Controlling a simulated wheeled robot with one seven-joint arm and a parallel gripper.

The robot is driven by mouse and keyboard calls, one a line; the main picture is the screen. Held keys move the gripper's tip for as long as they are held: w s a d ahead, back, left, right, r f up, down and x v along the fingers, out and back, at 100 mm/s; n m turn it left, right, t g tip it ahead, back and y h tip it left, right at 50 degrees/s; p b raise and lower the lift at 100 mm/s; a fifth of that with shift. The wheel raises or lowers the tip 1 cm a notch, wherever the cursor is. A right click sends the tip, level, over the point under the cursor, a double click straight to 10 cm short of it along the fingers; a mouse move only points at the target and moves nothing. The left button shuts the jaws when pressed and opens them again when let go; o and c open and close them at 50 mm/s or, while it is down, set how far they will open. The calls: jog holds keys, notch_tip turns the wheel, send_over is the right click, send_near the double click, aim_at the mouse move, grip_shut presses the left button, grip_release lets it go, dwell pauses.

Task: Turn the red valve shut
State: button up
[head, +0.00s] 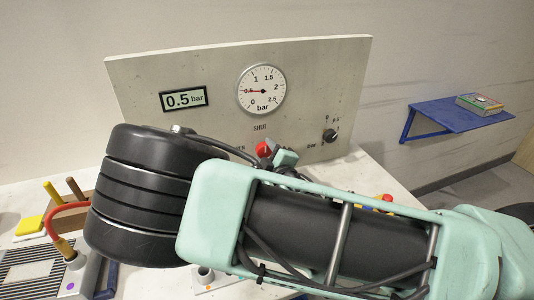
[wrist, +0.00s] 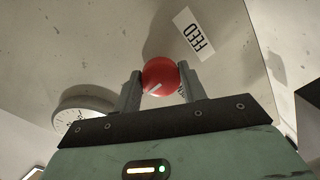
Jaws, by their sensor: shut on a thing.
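The red valve (head: 264,149) is a round knob on the upright grey panel (head: 330,70), below the word SHUT. The word to its left is partly hidden by my arm. In the wrist view the red valve (wrist: 160,77) sits between the two grey fingers of my gripper (wrist: 161,72), one finger against each side. A short white mark on the knob lies at a slant. In the head view my gripper (head: 283,157) is at the knob, largely hidden behind my arm. The gauge (head: 262,90) needle points near 0.5, and the display (head: 184,99) reads 0.5 bar.
A black knob (head: 330,135) is on the panel to the right. A FEED label (wrist: 194,33) is near the valve. A blue shelf (head: 455,114) with books is on the right wall.

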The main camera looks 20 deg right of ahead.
jog(key=o, duration=1)
jog(key=shift+f, duration=0.15)
jog(key=shift+c, duration=0.2)
